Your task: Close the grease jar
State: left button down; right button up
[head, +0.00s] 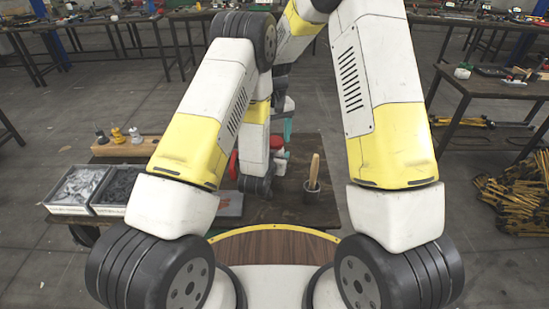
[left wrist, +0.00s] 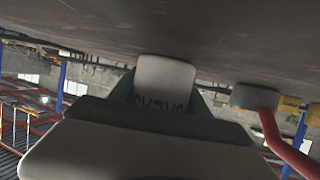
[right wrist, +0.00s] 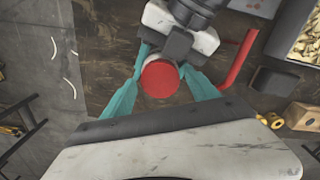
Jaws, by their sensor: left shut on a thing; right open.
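The grease jar seems to be the white vessel (left wrist: 165,82) with dark lettering, standing on the table between the teal fingers of my left gripper (left wrist: 163,98), which is shut on it. In the head view the red top (head: 276,143) shows below my right gripper (head: 287,128). Whether the lid is seated is unclear. My left gripper's fingers are hidden in the head view.
A red bar (right wrist: 238,60) is near the jar. Two grey bins (head: 113,188) and a wooden block with knobs (head: 125,148) are at the left. The right part of the table is partly clear.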

jog(key=c, duration=1.5)
jog(key=m, duration=0.4)
jog(key=shift+m, duration=0.4)
jog(key=o, duration=1.6)
jog(key=shift+c, duration=0.2)
jog(key=shift+r, duration=2.3)
jog(key=shift+c, duration=0.3)
